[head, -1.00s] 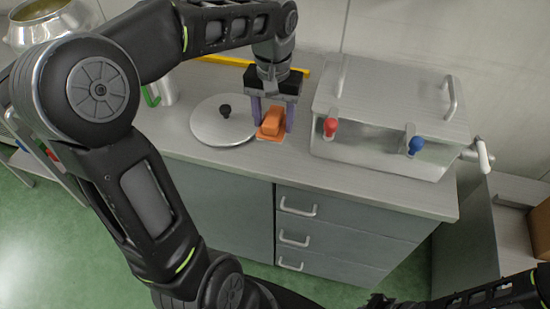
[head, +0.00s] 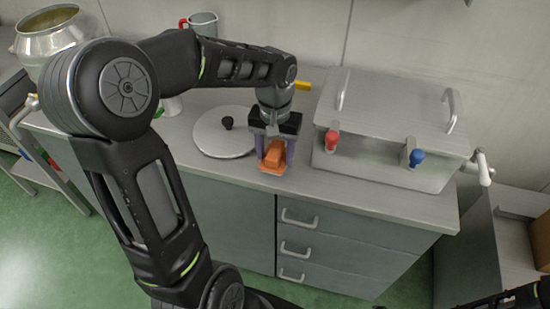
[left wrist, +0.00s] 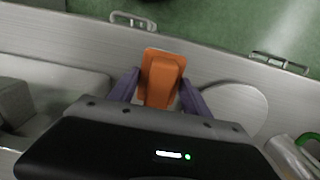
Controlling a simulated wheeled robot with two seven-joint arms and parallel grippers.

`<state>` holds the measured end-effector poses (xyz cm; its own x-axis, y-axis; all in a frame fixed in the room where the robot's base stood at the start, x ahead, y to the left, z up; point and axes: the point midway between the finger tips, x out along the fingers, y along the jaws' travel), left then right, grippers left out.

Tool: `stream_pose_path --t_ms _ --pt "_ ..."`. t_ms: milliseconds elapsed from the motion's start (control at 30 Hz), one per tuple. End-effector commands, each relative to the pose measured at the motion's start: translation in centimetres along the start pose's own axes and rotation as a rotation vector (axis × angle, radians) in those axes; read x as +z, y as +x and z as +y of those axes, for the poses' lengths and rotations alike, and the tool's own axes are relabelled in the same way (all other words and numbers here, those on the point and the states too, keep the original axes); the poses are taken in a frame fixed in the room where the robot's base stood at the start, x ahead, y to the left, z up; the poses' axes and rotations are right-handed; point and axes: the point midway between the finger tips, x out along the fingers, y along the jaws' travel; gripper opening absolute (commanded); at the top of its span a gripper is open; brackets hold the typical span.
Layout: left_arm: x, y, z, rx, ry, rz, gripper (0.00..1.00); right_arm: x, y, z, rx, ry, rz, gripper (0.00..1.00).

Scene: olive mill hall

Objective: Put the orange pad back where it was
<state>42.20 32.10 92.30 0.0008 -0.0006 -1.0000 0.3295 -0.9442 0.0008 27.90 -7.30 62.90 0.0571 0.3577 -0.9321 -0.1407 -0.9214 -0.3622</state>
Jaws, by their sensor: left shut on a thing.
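The orange pad (head: 272,168) has a flat base with a raised block on top. It is at the front part of the grey counter (head: 330,197), close to the front edge. My left gripper (head: 274,153) points down, with its purple fingers shut on the raised block. In the left wrist view the pad (left wrist: 161,75) sits between the two fingers (left wrist: 158,90). I cannot tell whether the pad's base touches the counter or is just above it. My right gripper does not show; only a part of that arm is at the lower right.
A round metal lid (head: 215,140) with a black knob lies left of the pad. A metal box (head: 385,165) with red and blue knobs stands to the right. A yellow bar (head: 303,86) lies behind. A large metal pot (head: 48,36) is at the far left.

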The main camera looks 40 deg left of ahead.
Motion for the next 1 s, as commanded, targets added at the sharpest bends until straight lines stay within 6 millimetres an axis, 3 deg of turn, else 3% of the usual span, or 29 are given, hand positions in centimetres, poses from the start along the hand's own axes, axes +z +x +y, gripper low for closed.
stream_pose_path --t_ms 200,567,600,867,1000 --pt "0.0 2.6 0.0 0.000 0.000 -0.002 0.23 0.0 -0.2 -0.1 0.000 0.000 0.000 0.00" --pt "0.0 3.0 0.0 0.000 0.000 -0.001 0.23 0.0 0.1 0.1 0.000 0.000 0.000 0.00" --pt "0.0 3.1 0.0 0.000 0.000 -0.001 0.57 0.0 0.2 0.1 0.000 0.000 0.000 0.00" --pt "0.0 3.0 0.0 0.000 0.000 -0.001 0.78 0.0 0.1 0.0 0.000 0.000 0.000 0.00" --pt "0.0 3.0 0.0 0.000 0.000 -0.001 0.78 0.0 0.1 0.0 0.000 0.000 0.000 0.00"
